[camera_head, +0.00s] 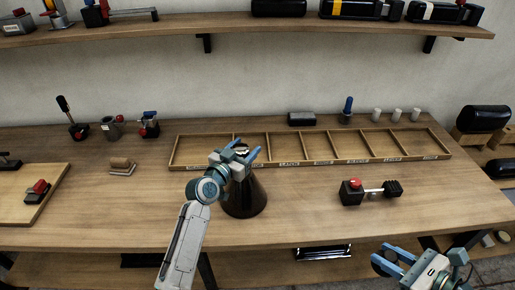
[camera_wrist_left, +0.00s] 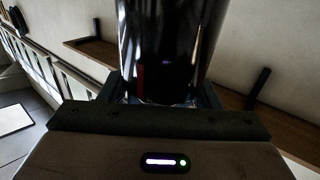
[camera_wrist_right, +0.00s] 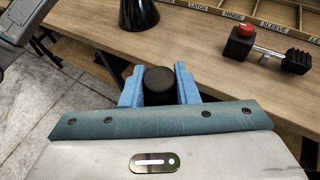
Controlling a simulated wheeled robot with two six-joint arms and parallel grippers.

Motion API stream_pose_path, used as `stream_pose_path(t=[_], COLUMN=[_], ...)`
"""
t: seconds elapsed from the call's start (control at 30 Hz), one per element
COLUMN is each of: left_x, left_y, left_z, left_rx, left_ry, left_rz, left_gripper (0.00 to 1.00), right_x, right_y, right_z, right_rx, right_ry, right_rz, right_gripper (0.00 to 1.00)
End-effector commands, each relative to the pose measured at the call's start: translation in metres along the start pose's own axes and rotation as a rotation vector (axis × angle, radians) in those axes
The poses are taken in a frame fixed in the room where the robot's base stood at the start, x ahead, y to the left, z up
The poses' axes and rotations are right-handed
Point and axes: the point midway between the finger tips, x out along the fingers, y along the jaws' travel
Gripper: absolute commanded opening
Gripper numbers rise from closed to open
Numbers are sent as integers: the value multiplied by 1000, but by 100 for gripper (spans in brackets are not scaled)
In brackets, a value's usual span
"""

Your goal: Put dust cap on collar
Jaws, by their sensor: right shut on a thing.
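The dust cap appears to be the black cylinder (camera_wrist_right: 160,87) held between the blue fingers of my right gripper (camera_wrist_right: 160,82). In the head view my right gripper (camera_head: 392,258) is off the table's front edge at lower right, with the dark cap (camera_head: 383,265) in it. A dark cone-shaped base (camera_head: 245,198) stands upright on the table. My left gripper (camera_head: 241,153) is at its top with its blue fingers spread. In the left wrist view a shiny dark cylinder (camera_wrist_left: 172,50) stands between the fingers; contact is unclear. The collar is mostly hidden by the left gripper.
A divided wooden tray (camera_head: 310,147) lies behind the cone. A red-and-black clamp-like tool (camera_head: 370,191) lies to its right. A wooden board (camera_head: 25,192) is at the far left. The table (camera_head: 310,215) is clear between the cone and the tool.

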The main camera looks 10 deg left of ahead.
Motion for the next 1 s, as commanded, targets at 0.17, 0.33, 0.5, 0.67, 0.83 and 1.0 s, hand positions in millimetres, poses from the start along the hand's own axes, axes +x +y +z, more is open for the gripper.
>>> stream_pose_path(t=[0.17, 0.33, 0.5, 0.67, 0.83, 1.0], left_x=[0, 0, 1, 1, 0, 0], left_y=[0, 0, 0, 1, 3, 4], left_z=[0, 3, 7, 7, 4, 2], left_rx=[0, 1, 2, 2, 1, 1], left_ry=[0, 0, 4, 4, 3, -1], left_rz=[0, 11, 63, 124, 180, 205], left_gripper=[25, 25, 25, 25, 25, 25], right_x=[0, 3, 13, 22, 29, 30], right_y=[0, 0, 0, 0, 0, 0], right_z=[0, -7, -32, -54, -70, -74], right_rx=[0, 0, 0, 0, 0, 0], right_ry=[0, 0, 0, 0, 0, 0], right_rz=[0, 0, 0, 0, 0, 0], right_gripper=[6, 6, 6, 6, 6, 6])
